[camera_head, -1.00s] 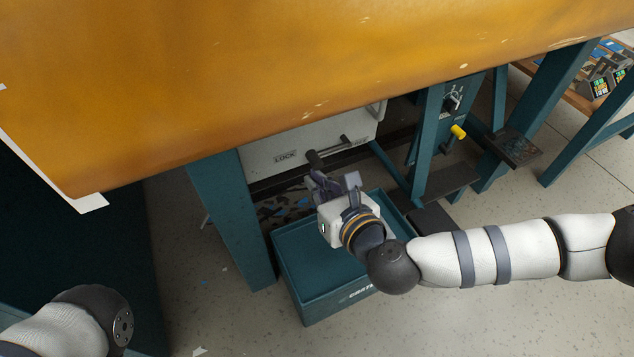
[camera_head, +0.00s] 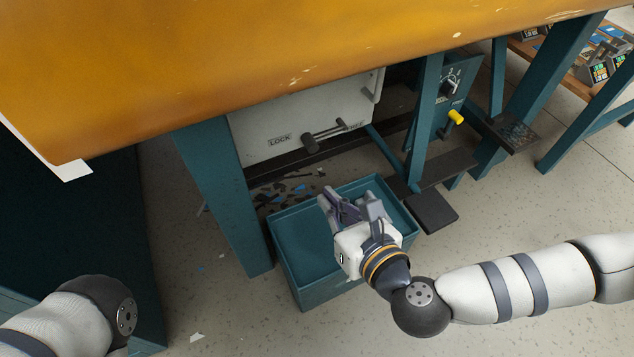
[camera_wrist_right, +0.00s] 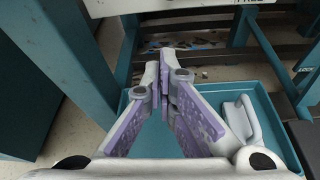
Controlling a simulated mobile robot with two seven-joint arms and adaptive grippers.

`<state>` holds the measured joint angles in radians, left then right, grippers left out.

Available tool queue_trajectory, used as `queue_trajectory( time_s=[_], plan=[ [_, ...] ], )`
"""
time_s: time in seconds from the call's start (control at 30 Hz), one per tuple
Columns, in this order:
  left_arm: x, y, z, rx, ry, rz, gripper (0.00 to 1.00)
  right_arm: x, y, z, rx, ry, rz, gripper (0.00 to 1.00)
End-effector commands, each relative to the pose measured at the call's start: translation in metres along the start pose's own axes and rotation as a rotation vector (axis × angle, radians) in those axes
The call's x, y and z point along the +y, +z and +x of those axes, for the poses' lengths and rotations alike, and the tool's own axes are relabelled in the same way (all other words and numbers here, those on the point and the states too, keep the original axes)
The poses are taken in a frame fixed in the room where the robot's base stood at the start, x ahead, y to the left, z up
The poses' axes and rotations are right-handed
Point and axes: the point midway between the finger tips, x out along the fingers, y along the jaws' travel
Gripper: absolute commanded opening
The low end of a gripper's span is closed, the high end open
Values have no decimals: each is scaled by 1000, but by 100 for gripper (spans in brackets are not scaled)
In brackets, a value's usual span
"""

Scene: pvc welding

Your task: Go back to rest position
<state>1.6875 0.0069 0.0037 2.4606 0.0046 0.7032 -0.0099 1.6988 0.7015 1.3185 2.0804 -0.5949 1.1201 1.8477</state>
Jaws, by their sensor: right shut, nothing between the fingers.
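My right gripper (camera_head: 350,206) is shut and empty. In the head view it is above the teal crate (camera_head: 291,292), in front of the white machine panel (camera_head: 250,134). In the right wrist view the fingers of my right gripper (camera_wrist_right: 168,92) come together over the crate (camera_wrist_right: 262,108). A dark lever handle (camera_head: 322,136) is on the panel beside the word LOCK, apart from the gripper. My left gripper is out of view; only part of my left arm shows at the lower left.
An orange tabletop (camera_head: 250,60) hangs over the area on teal legs (camera_head: 222,205). A yellow knob (camera_head: 456,117) and a black pedal (camera_head: 433,212) are to the right. Dark and blue scraps (camera_head: 290,190) lie behind the crate.

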Motion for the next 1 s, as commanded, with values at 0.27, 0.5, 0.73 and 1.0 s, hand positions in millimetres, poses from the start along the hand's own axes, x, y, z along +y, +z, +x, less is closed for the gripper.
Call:
queue_trajectory(
  time_s=[0.27,0.5,0.73,1.0],
  plan=[
    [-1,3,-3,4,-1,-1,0,0,-1,-19,1,0,1,0],
    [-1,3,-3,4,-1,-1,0,0,-2,-18,2,0,1,0],
    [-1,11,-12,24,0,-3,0,2,19,-25,-11,0,-4,0],
    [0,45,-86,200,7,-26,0,18,168,-74,-120,-2,-47,0]
  ],
)
